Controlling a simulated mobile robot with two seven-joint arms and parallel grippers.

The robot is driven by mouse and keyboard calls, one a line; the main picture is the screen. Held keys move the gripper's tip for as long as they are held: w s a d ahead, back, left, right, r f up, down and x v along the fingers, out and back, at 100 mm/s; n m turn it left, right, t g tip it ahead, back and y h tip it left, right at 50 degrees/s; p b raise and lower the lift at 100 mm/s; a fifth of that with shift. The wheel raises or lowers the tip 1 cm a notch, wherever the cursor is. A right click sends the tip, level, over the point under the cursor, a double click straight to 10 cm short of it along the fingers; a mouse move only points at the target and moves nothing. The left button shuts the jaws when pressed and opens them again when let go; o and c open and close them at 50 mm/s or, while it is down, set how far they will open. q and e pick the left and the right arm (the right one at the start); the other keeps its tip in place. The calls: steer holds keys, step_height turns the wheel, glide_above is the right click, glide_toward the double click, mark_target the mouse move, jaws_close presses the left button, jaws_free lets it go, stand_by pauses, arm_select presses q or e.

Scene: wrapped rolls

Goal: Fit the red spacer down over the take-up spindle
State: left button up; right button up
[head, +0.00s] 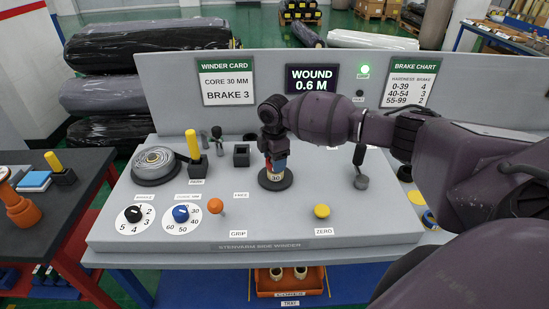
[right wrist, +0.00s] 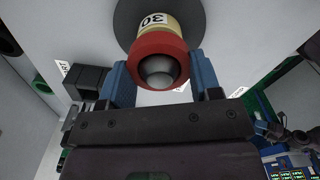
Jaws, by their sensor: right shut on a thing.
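The red spacer (right wrist: 143,60) is a ring that sits around the take-up spindle, whose grey domed tip (right wrist: 158,72) pokes through its middle. Behind the spacer in the right wrist view is a cream core (right wrist: 155,24) marked 30, on a dark round base that shows in the head view (head: 275,186). Whether the spacer touches the core I cannot tell. My right gripper (right wrist: 160,82) has its blue fingers on both sides of the spacer and is shut on it. In the head view the right gripper (head: 275,160) hides most of the spacer. My left gripper is not in view.
The winder deck (head: 340,225) carries a grey wound roll (head: 155,163), a yellow-handled lever (head: 194,146), two dials, an orange knob (head: 215,206) and a yellow button (head: 321,211). A metal post (head: 360,165) stands right of the spindle. The panel with cards (head: 260,80) rises behind.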

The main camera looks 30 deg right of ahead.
steer(key=shift+f, duration=0.7)
steer(key=o, duration=1)
step_height(320, 180, up, 11)
steer(key=shift+f+b, duration=0.1)
steer(key=shift+b, duration=0.2)
steer(key=shift+s+f, duration=0.1)
